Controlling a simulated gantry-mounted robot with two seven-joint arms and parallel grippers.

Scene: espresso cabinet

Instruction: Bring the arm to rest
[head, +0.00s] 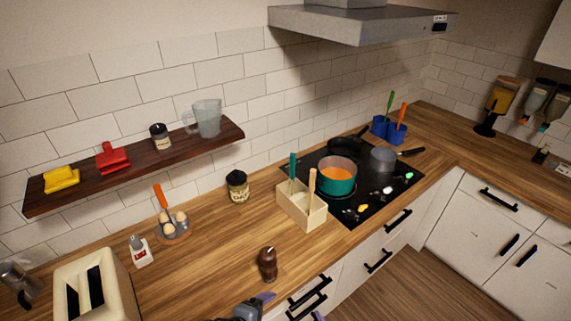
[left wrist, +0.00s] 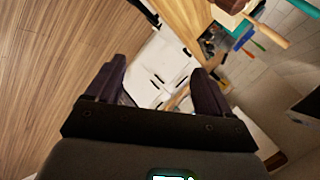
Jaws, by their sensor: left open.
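My left gripper (head: 288,304) shows at the bottom edge of the head view, in front of the counter's front edge. Only part of it is in frame there. In the left wrist view its two dark purple fingers (left wrist: 158,72) stand wide apart with nothing held between them. Wood-coloured floor and white cabinet fronts show beyond them. My right gripper is not in view.
A brown shaker (head: 268,264) stands near the counter edge, close to my gripper. A utensil box (head: 303,211) and a teal pot (head: 337,176) are farther back. A toaster (head: 95,288) is at left. Drawer handles (head: 308,293) jut out below the counter.

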